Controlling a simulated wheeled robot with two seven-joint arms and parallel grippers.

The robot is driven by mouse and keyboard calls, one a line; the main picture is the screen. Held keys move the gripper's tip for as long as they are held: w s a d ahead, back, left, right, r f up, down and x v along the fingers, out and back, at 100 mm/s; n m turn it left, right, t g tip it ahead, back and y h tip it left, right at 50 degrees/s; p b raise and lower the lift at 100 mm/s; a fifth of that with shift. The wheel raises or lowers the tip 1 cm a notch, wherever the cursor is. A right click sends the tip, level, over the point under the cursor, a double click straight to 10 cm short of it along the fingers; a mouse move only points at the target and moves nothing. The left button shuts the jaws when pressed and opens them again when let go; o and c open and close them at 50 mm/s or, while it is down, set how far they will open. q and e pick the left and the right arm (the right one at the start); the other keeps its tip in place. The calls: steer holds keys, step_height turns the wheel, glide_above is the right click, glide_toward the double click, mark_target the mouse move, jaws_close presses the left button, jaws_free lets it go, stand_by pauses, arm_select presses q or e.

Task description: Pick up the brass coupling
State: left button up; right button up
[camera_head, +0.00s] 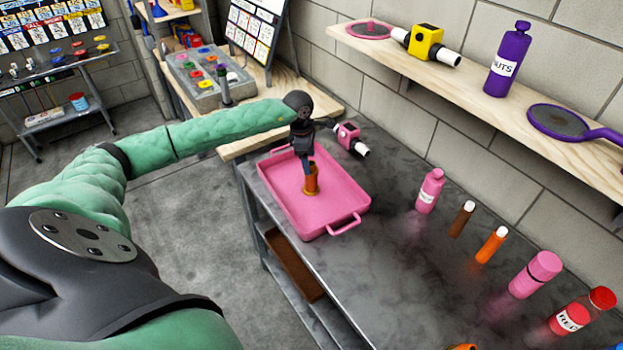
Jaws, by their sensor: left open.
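The brass coupling (312,184) stands upright in the pink tray (347,192), an orange-gold short cylinder with a wider foot. My left gripper (309,166) points down from the end of my green-sleeved arm, right at the coupling's top. Its jaws are open, and its fingers cover part of the coupling's upper end. I cannot tell whether the fingers touch it. My right gripper is not in view.
The tray sits on a dark metal bench (400,290). A pink valve-like part (347,137) lies behind it. A pink bottle (430,191), a brown tube (461,221) and an orange tube (491,246) stand to the right. A wooden shelf (480,95) hangs above.

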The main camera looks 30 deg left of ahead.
mark_target(311, 163)
arm_select(q)
steer(key=shift+w+d+f, duration=0.1)
steer(key=shift+w+f, duration=0.05)
steer(key=shift+f, duration=0.7)
steer(key=shift+w+d+f, duration=0.1)
steer(key=shift+f, duration=0.75)
steer(key=shift+w+d+f, duration=0.1)
steer(key=shift+w+f, duration=0.05)
steer(key=shift+f, duration=0.7)
steer(key=shift+c, duration=0.2)
steer(key=c, duration=1.2)
steer(key=shift+o, duration=0.2)
